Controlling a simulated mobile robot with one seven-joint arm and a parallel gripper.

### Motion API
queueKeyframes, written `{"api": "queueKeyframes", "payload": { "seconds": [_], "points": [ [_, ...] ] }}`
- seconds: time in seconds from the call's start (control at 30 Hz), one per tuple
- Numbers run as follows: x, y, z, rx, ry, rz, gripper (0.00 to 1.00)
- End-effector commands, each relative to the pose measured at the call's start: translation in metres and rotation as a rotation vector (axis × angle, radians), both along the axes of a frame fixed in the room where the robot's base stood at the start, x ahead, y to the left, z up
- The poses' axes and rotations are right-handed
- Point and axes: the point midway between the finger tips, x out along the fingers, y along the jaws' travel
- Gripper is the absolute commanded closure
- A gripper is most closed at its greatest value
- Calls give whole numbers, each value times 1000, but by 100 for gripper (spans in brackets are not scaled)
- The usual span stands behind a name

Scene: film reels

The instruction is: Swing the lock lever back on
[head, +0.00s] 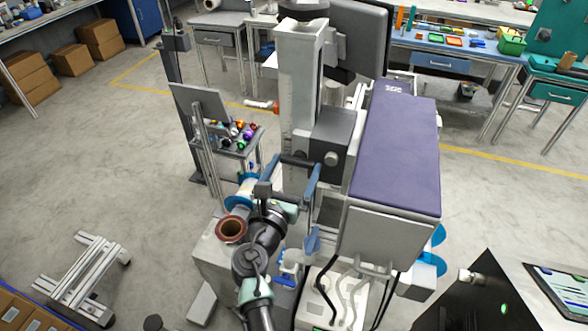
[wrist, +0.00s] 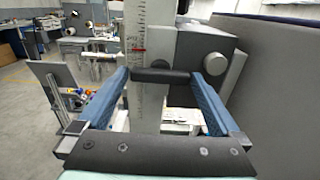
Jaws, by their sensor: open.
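A black bar, which looks like the lock lever's handle (wrist: 160,76), lies level in front of the pale scaled column of the machine. It also shows in the head view (head: 297,160). My gripper (wrist: 159,88) is open, with one blue finger at each end of the bar. In the head view my gripper (head: 294,168) reaches up to the column's lower part. The bar spans most of the gap between the fingertips; I cannot tell whether they touch it. The lever's pivot is not clear.
A dark box with a round knob (head: 331,158) sits right of the column. A large purple-topped housing (head: 398,150) stands farther right. A grey panel on posts (head: 200,102) and a small table of coloured balls (head: 238,132) are left. Open floor lies at far left.

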Motion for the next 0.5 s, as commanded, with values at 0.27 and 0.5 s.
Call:
{"api": "queueKeyframes", "payload": {
  "seconds": [0.27, 0.5],
  "points": [
    [0, 0, 0, 0, 0, 0, 22],
    [0, 0, 0, 0, 0, 0, 62]
  ]
}}
